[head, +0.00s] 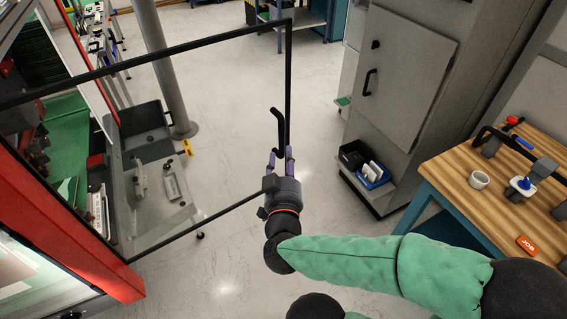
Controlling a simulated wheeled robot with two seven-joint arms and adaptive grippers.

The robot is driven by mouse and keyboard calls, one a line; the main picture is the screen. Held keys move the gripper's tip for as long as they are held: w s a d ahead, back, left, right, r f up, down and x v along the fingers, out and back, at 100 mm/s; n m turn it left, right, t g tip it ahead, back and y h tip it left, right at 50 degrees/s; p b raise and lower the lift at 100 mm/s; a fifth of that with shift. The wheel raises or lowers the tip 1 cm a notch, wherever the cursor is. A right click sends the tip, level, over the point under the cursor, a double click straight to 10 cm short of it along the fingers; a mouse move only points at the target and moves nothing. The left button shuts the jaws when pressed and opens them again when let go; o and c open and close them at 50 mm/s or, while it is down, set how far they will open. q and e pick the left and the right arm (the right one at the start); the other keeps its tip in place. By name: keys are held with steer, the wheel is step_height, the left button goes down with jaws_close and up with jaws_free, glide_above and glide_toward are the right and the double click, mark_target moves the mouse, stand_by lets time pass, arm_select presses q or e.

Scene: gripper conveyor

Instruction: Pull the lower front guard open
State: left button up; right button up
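The lower front guard is a clear panel in a thin black frame (200,43). It stands swung out from the red machine post (65,215) at the left, reaching over the floor. A bent black handle (278,124) is at its free right edge. My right gripper (281,153) is at the lower part of this handle, with its purple fingers on either side and close together. It looks shut on the handle; the exact contact is partly hidden by the gripper. My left gripper is not in view.
A grey cabinet (410,85) stands at the right, with bins (372,174) at its foot. A grey pillar (163,70) stands behind the guard. Floor between guard and cabinet is clear.

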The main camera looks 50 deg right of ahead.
steer(key=shift+s+a, duration=0.25)
steer(key=shift+a, duration=0.05)
steer(key=shift+f, duration=0.1)
stand_by(0.5)
